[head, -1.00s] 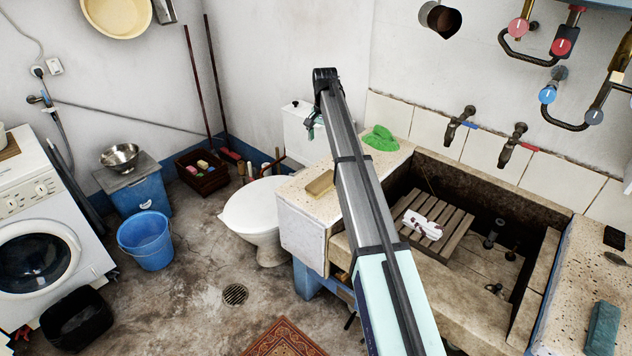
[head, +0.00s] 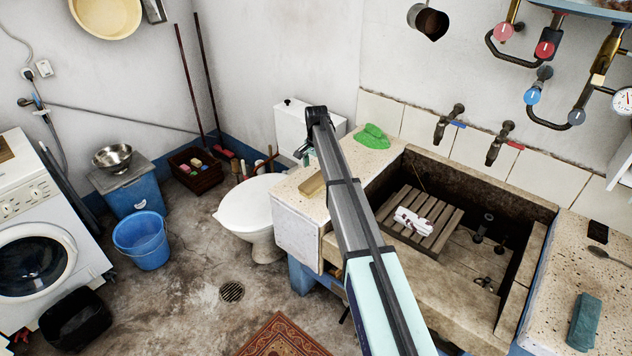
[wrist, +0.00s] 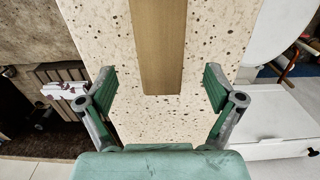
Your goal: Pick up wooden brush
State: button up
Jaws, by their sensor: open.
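The wooden brush (head: 313,183) is a plain tan block lying on the left part of the speckled stone counter (head: 290,198). In the wrist view the brush (wrist: 158,45) runs from the top edge down to mid-picture, its near end showing whole. My gripper (wrist: 160,85) is open and empty. Its two green-padded fingers stand left and right of the brush's line, wide apart and not touching it. In the head view my gripper is small and partly hidden by my arm, near the counter's back left. Bristles are not visible.
A green cloth (head: 371,136) lies behind the brush on the counter. The sink basin (head: 470,190) with a wooden slat rack (head: 440,240) is to the right. A white toilet (head: 248,205) stands left of the counter. Bare counter surrounds the brush.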

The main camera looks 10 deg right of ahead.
aim_at(316, 179)
jog(key=shift+f+p, duration=1.4)
jog(key=shift+f, duration=1.4)
jog(key=c, duration=1.2)
